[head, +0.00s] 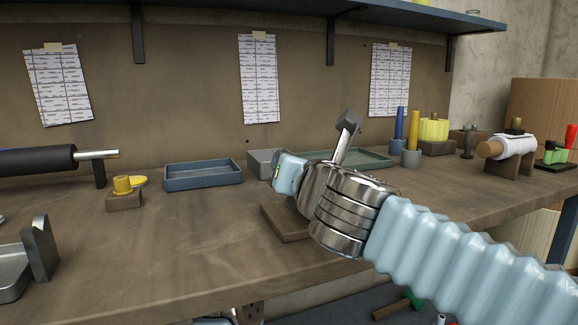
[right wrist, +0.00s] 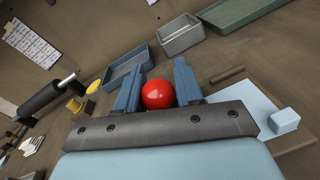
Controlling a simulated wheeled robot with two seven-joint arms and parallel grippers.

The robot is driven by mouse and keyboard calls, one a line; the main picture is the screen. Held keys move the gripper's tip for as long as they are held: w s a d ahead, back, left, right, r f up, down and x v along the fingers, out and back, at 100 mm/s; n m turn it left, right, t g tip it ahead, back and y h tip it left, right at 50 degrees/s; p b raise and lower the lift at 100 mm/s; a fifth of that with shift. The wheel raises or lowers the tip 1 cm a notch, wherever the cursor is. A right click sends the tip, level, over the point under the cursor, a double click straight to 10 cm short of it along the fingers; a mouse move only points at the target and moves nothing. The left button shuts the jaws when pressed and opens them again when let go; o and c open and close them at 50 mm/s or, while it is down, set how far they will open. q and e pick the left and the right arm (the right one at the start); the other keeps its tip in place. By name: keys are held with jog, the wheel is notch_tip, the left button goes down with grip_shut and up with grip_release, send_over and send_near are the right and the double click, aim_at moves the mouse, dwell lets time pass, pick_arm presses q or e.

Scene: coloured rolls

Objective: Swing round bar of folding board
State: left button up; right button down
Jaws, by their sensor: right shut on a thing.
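My right gripper (right wrist: 157,82) has its two blue fingers on either side of a round red knob (right wrist: 158,95) and is shut on it. In the head view my right wrist covers the knob and most of the folding board. A corner of the brown board (head: 283,222) shows below the wrist, and its wood also shows in the right wrist view (right wrist: 298,140). A pale blue sheet (right wrist: 245,100) lies over it there, with a pale blue block beside it.
A blue tray (head: 203,175), a grey tray (head: 262,162) and a green tray (head: 365,158) stand along the back. A black roller (head: 38,160) is at the left. A white roll on a stand (head: 513,147) is at the right.

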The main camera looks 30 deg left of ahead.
jog(key=shift+a+f, duration=0.15)
jog(key=shift+f, duration=0.2)
jog(key=c, duration=0.8)
grip_release()
jog(key=shift+r, duration=0.15)
jog(key=shift+s+r, duration=0.1)
jog(key=v, duration=1.3)
jog(key=shift+s+d, duration=0.2)
jog(key=shift+d, duration=0.15)
